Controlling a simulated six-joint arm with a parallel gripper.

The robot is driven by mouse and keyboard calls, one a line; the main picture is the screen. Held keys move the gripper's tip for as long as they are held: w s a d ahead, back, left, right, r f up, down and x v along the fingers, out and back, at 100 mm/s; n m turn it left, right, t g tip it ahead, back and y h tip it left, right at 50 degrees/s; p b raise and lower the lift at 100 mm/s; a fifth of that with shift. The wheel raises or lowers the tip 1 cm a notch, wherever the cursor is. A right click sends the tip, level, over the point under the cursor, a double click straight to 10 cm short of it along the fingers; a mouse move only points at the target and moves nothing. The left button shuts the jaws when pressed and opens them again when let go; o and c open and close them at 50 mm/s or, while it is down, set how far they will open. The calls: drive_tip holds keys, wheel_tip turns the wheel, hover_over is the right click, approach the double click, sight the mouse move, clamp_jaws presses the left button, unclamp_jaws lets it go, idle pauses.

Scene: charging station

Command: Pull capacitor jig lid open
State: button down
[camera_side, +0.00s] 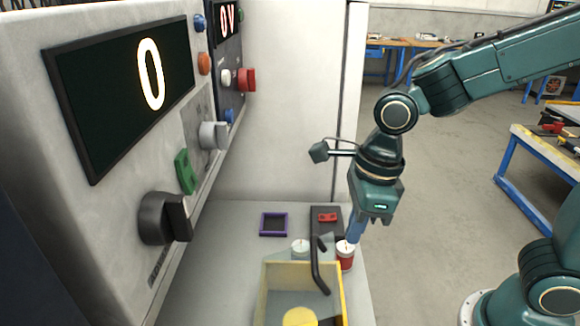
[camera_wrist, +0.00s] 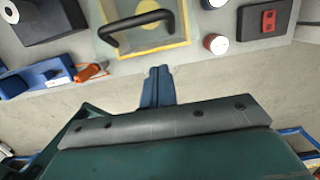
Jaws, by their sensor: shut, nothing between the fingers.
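The capacitor jig is a yellow-framed box with see-through panels (camera_side: 264,290), at the bottom middle of the side view. A black bar handle (camera_side: 316,268) rises from it. In the wrist view the jig's yellow frame (camera_wrist: 187,20) is at the top, with the black handle (camera_wrist: 137,29) across it. A yellow round thing (camera_side: 300,317) shows within the frame. My gripper (camera_side: 351,240) has its blue fingers together and empty, behind and to the right of the handle. In the wrist view my gripper (camera_wrist: 157,72) is below the jig, apart from the handle. I cannot tell how the lid is hinged.
A red can (camera_side: 346,258) stands close by my fingertips, and a white-topped can (camera_side: 301,248) stands left of it. A black block with a red switch (camera_side: 327,217) and a purple-edged tray (camera_side: 273,223) lie behind. The panel with knobs (camera_side: 165,218) walls off the left.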

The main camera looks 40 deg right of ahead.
drive_tip(key=s+d+r+n+t, duration=0.1)
drive_tip(key=s+d+r+n, duration=0.1)
drive_tip(key=n, duration=0.7)
drive_tip(key=s+d+r+n+t, duration=0.2)
drive_tip(key=d+n, duration=0.4)
drive_tip(key=n, duration=0.3)
drive_tip(key=s+d+r+n+t+h, duration=0.1)
drive_tip(key=s+d+r+n, duration=0.3)
drive_tip(key=n, duration=0.4)
drive_tip(key=shift+s+n, duration=0.4)
drive_tip(key=shift+s, duration=0.15)
idle(1.6)
drive_tip(key=shift+r, duration=0.1)
idle(0.3)
